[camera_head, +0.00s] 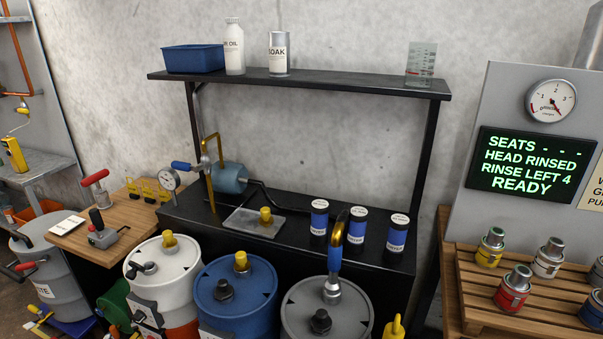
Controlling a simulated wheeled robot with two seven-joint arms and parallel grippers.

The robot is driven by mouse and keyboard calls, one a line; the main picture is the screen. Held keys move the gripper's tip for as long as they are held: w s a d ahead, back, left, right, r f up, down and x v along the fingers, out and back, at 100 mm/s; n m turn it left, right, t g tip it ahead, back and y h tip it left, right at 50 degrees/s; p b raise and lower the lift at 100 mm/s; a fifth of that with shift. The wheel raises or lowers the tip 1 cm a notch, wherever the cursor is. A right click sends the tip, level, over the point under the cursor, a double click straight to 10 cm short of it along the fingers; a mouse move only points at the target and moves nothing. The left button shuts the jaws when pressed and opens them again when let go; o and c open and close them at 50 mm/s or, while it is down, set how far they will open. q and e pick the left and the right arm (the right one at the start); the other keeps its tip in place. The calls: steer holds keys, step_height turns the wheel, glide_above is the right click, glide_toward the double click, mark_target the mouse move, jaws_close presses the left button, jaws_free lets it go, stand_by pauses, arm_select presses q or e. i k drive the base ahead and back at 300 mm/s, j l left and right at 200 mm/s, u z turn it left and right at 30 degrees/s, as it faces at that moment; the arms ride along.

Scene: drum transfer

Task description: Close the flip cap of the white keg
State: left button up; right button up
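The white keg (178,262) stands at the lower left of centre, in front of the black bench. A yellow fitting (169,240) stands up at the back of its top. A black flip cap (147,268) is near the left front of its top. A dark piece of this cap sticks out to the left, unlike the compact black caps on the neighbouring kegs, so it looks open, but it is small in the picture. Neither of my grippers shows in the head view.
A blue keg (265,300) and a grey keg (365,312) stand to the right, the grey one with a blue-handled coupler (333,262). A wooden table (133,213) with tools is at the left. A shelf (340,86) overhangs the bench.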

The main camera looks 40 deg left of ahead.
mark_target(131, 274)
steer(key=u, duration=1.3)
steer(key=i+j+u, duration=0.15)
steer(key=u, duration=0.2)
steer(key=i+j+u, duration=0.1)
steer(key=i+u, duration=0.25)
steer(key=j+z, duration=0.45)
steer(key=j, duration=0.55)
steer(key=k, duration=0.05)
